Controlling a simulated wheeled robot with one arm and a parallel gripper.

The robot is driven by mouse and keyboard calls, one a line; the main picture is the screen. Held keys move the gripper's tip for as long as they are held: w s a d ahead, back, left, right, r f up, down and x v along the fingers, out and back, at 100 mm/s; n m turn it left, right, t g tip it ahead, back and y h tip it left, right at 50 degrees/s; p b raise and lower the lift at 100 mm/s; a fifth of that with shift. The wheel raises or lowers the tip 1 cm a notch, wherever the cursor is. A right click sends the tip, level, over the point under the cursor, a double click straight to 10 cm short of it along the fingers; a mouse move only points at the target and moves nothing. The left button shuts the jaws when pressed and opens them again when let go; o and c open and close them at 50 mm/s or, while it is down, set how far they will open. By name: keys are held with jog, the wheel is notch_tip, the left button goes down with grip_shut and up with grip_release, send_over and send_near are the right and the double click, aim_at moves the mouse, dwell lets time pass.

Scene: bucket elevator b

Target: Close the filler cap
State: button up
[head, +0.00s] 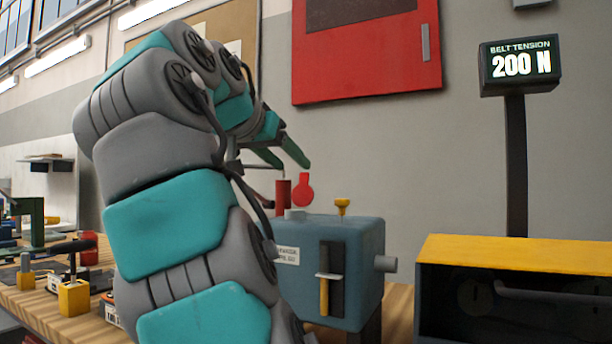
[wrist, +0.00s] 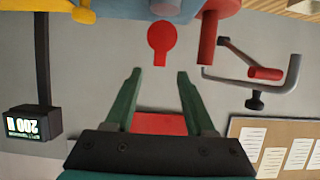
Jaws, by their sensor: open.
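The filler cap (head: 303,190) is a red disc with a small tab, standing upright and open beside the short grey filler neck (head: 295,214) on the blue-grey gearbox (head: 345,245). In the wrist view, which is upside down, the cap (wrist: 160,40) shows with its tab pointing down toward my gripper, and the neck (wrist: 165,8) is at the top edge. My gripper (head: 294,166) has green fingers, open and empty, just above the cap in the head view. In the wrist view the gripper (wrist: 160,75) has its fingertips on either side of the tab's line, apparently not touching it.
A red cylinder (head: 283,195) stands close beside the cap. A yellow plug (head: 342,206) is on the gearbox top. A grey crank-like bar (wrist: 288,78) shows right in the wrist view. A yellow-topped dark box (head: 520,250) is at right. A display (head: 520,65) reads 200 N.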

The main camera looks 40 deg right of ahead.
aim_at(303, 176)
jog(key=shift+x, duration=3.5)
jog(key=shift+f, duration=0.1)
grip_shut()
